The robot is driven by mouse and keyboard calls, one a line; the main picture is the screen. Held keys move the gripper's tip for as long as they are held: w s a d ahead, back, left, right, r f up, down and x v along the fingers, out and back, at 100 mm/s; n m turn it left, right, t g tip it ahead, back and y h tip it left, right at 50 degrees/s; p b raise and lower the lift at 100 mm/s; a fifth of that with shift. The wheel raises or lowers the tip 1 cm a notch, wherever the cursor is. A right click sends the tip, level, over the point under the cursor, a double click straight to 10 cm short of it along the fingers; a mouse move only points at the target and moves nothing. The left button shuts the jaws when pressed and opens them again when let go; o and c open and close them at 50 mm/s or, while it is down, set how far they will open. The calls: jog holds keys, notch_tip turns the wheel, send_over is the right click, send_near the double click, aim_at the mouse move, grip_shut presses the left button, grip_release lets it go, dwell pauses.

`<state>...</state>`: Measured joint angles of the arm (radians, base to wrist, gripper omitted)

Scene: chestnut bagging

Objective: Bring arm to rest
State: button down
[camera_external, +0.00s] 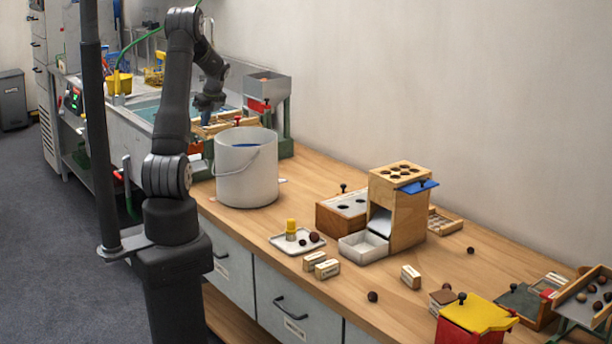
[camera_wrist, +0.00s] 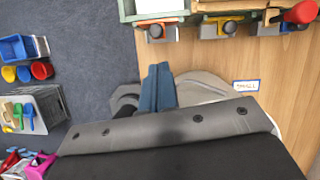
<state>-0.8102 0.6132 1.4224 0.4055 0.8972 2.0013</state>
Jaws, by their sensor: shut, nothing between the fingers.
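My arm stands raised at the left of the external view, and my gripper (camera_external: 208,103) hangs above and behind the white bucket (camera_external: 246,178). It holds nothing. In the wrist view my gripper (camera_wrist: 157,72) shows as two blue-grey fingers lying together, with no gap between them. The dark gripper body fills the lower part of that view. The fingers appear apart from any object, and a pale round shape partly shows behind them. The fingertips are small and dark in the external view.
The wooden bench (camera_external: 345,290) carries a wooden dispenser (camera_external: 398,210), a white tray (camera_external: 297,241), small boxes, loose chestnuts and a red bin with a yellow lid (camera_external: 477,315). A sink unit (camera_external: 150,110) stands behind my arm.

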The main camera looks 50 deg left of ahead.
jog(key=x, duration=0.7)
jog(key=s+d+r+n+t, duration=0.1)
jog(key=s+d+r+n, duration=0.1)
jog(key=r+n, duration=0.45)
jog(key=s+d+r+n+t, duration=0.1)
jog(key=s+d+r+n, duration=0.25)
jog(key=r, duration=0.65)
jog(key=s+d+r+n+t, duration=0.1)
jog(key=s+d+r+n, duration=0.1)
jog(key=r+n, duration=0.5)
notch_tip(320, 180, down, 5)
jog(key=w+a+m, duration=0.1)
jog(key=w+a, duration=0.1)
jog(key=shift+a+h, duration=0.25)
jog(key=shift+h, duration=0.05)
jog(key=shift+f, duration=0.1)
dwell(1.1)
